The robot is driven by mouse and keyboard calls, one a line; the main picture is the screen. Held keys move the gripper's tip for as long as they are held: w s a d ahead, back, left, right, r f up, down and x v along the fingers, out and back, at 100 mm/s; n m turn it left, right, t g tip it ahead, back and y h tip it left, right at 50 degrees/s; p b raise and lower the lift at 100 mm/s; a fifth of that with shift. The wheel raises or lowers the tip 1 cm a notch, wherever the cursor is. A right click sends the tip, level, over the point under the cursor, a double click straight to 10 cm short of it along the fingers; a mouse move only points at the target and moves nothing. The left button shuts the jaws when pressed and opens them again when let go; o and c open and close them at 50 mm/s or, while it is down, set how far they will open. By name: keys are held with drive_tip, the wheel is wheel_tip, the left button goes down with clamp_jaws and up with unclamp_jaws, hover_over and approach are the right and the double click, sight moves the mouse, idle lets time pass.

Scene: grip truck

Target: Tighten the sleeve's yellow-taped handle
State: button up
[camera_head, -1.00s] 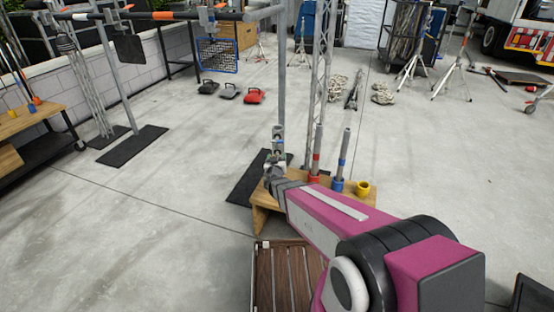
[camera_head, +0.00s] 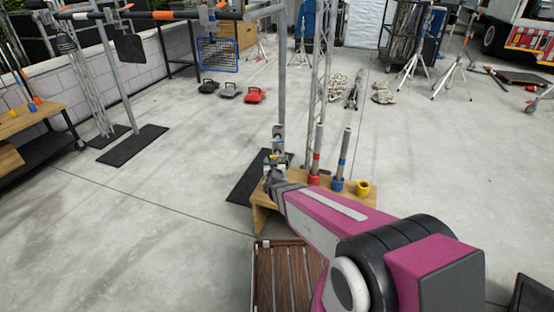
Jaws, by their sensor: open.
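A grey upright pole (camera_head: 282,70) runs down to a metal sleeve (camera_head: 278,133) at its lower end. My gripper (camera_head: 276,160) is at the foot of this pole, just below the sleeve, at the left end of a low wooden bench. It is small in the view and partly merged with the metal fittings behind it. It is open. I cannot make out the yellow-taped handle, nor whether the fingers touch it.
The low wooden bench (camera_head: 262,216) holds a red-banded tube (camera_head: 317,150), a blue-banded tube (camera_head: 345,150) and a yellow cup (camera_head: 363,188). A lattice truss (camera_head: 322,70) stands close behind. A slatted wooden crate (camera_head: 262,280) is in front.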

drive_tip(key=s+a, duration=0.1)
drive_tip(key=s, duration=0.7)
drive_tip(key=shift+s+f, duration=0.1)
drive_tip(key=s+d+r+m+g+h, duration=0.1)
drive_tip(key=s+d+m+g+h, duration=0.25)
drive_tip(key=d, duration=0.55)
drive_tip(key=s+d+r+m+g+h, duration=0.1)
drive_tip(key=d+m+g+h, duration=0.1)
drive_tip(key=d+g+h, duration=0.6)
drive_tip(key=s+a+r+n+g+y, duration=0.1)
drive_tip(key=s+n+g+y, duration=0.4)
drive_tip(key=y, duration=0.8)
drive_tip(key=s+g, duration=0.1)
drive_tip(key=s, duration=0.2)
drive_tip(key=shift+y, duration=0.35)
drive_tip(key=shift+s+a+g, duration=0.1)
drive_tip(key=shift+g, duration=0.15)
